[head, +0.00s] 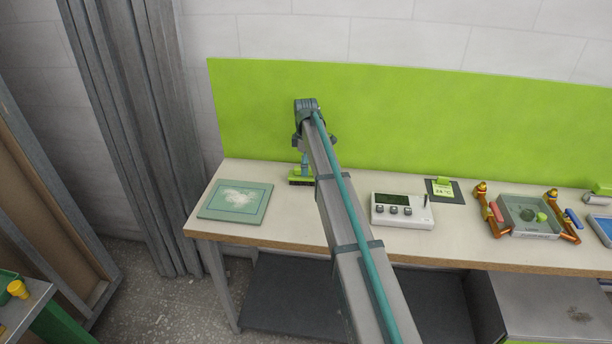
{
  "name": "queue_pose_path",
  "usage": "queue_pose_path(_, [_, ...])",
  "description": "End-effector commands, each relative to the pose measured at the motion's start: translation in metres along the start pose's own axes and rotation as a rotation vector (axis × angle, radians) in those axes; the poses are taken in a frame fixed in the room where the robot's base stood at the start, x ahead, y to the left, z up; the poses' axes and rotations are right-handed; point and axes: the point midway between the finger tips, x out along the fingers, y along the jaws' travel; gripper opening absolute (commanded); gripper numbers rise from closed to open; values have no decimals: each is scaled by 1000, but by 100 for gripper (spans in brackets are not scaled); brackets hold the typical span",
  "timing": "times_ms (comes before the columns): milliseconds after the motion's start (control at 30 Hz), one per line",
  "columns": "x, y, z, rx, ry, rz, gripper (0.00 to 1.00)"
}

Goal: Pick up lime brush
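The lime brush (299,179) is at the back left of the workbench, close to the green back panel. I see a lime top and a dark lower part. My arm reaches out over the bench from the front and hangs down at its far end. My gripper (304,168) is small in the head view, right above the brush and partly overlapping it. Its fingers are too small to tell apart. I cannot tell whether they touch the brush. My arm hides part of the area to the right of the brush.
A green board with a white smear (236,201) lies left of the brush. A white device with knobs (402,210) stands right of my arm. The green panel (420,120) stands behind.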

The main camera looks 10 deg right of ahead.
Motion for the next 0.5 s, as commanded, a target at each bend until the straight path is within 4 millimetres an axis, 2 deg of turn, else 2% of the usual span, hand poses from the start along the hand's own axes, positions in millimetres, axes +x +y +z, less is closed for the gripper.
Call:
queue_pose_path(167, [10, -1, 1, 0, -1, -2, 85])
queue_pose_path(500, [49, -1, 1, 0, -1, -1, 85])
